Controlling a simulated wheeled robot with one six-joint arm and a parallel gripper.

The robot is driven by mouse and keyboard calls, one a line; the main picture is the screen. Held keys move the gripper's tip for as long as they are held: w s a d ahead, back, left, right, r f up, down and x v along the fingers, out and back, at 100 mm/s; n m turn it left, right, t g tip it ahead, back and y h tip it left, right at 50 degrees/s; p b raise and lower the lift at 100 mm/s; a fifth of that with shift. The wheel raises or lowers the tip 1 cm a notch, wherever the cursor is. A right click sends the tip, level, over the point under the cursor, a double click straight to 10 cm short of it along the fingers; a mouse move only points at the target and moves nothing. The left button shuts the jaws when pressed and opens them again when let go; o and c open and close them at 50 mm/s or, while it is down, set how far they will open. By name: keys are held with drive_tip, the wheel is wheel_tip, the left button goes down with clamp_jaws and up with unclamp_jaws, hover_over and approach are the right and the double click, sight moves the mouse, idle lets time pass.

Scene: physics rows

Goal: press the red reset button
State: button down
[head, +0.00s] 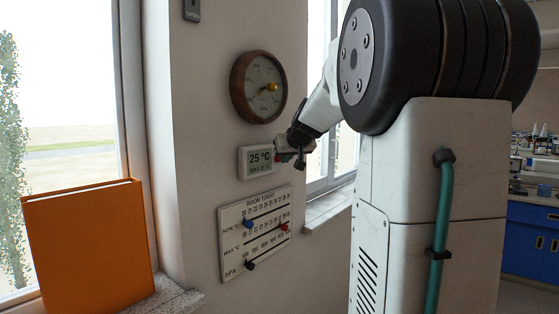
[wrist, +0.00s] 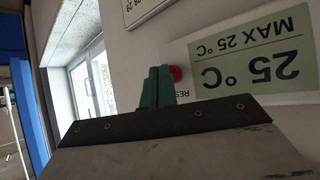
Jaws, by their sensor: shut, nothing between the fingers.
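The red reset button (wrist: 176,73) sits on the white thermometer unit beside its green display (wrist: 250,48), which reads 25 °C and appears upside down in the wrist view. Part of the button is hidden behind my gripper's green fingers (wrist: 157,88). The fingers are shut together with nothing between them. They are right by the button, but I cannot tell whether they touch it. In the head view the thermometer unit (head: 258,160) hangs on the wall, and my gripper (head: 291,157) is at its right end.
A round wooden-framed dial (head: 258,87) hangs just above the unit. A white board with sliders (head: 256,230) hangs below. An orange binder (head: 88,248) stands on the sill at left. A window ledge (head: 329,208) is at right.

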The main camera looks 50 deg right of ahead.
drive_tip(key=shift+s, duration=0.45)
drive_tip(key=shift+s, duration=0.1)
drive_tip(key=shift+s+d, duration=0.2)
drive_tip(key=shift+s, duration=2.2)
drive_tip(key=s+a+f+g+y, duration=0.2)
drive_tip(key=s+a+f+y, duration=0.15)
drive_tip(key=a+f, duration=0.4)
drive_tip(key=s+a+f+g+y, duration=0.2)
drive_tip(key=s+a+f+g, duration=0.15)
drive_tip(key=a, duration=0.75)
drive_tip(key=s+a+f+n+g, duration=0.1)
drive_tip(key=s+a+f+n, duration=0.1)
drive_tip(key=s+a, duration=0.6)
drive_tip(key=s+a+f+n+g, duration=0.2)
drive_tip(key=s+a+f, duration=0.3)
drive_tip(key=s+a, duration=0.4)
drive_tip(key=a+n, duration=0.1)
drive_tip(key=a, duration=0.1)
drive_tip(key=shift+a+f, duration=0.25)
drive_tip(key=shift+a, duration=0.1)
